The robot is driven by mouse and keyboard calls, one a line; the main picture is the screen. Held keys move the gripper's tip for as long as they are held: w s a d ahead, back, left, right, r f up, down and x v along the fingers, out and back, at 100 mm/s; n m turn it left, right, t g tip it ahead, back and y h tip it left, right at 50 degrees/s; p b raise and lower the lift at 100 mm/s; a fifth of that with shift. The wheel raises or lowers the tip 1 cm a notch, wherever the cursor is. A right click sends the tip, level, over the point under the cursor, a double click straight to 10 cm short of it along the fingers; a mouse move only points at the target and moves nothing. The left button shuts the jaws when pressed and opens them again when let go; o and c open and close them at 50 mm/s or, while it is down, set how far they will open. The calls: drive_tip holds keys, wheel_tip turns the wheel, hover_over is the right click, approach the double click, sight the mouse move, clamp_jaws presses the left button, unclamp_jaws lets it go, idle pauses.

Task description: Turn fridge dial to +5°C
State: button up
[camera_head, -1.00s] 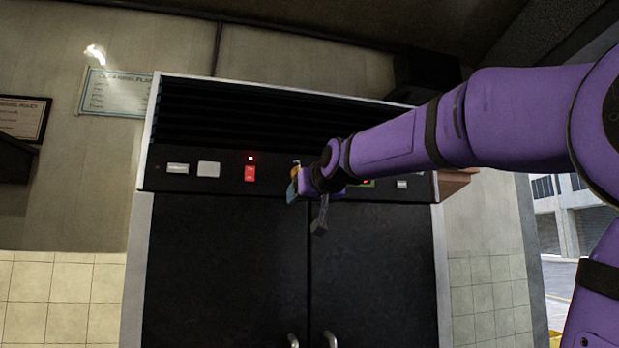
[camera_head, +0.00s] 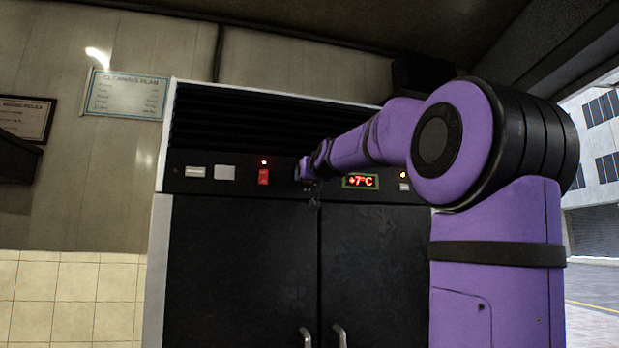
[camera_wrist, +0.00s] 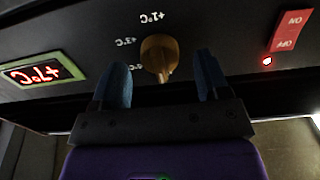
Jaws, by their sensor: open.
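The fridge dial (camera_wrist: 159,54) is a brown-orange knob on the black control panel in the wrist view, which shows the panel upside down. Its narrow handle points toward the bottom of the picture. White marks beside it read +1°C and +3°C; a lower mark is partly hidden. My gripper (camera_wrist: 161,76) is open, with one blue fingertip on each side of the dial and gaps visible between. The red display (camera_head: 360,181) reads +7°C in the head view; it also shows in the wrist view (camera_wrist: 31,73). In the head view my gripper (camera_head: 303,172) hides the dial.
A red ON/OFF switch (camera_head: 263,177) sits left of my gripper, with a red light above it. Two black fridge doors (camera_head: 245,260) with metal handles (camera_head: 340,335) lie below the panel. Dark vent slats (camera_head: 255,115) lie above.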

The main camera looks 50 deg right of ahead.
drive_tip(key=shift+x, duration=0.85)
drive_tip(key=c, duration=0.9)
drive_tip(key=shift+m, duration=0.3)
drive_tip(key=m, duration=0.4)
drive_tip(key=shift+m, duration=0.4)
drive_tip(key=m, duration=0.6)
drive_tip(key=shift+m, duration=0.3)
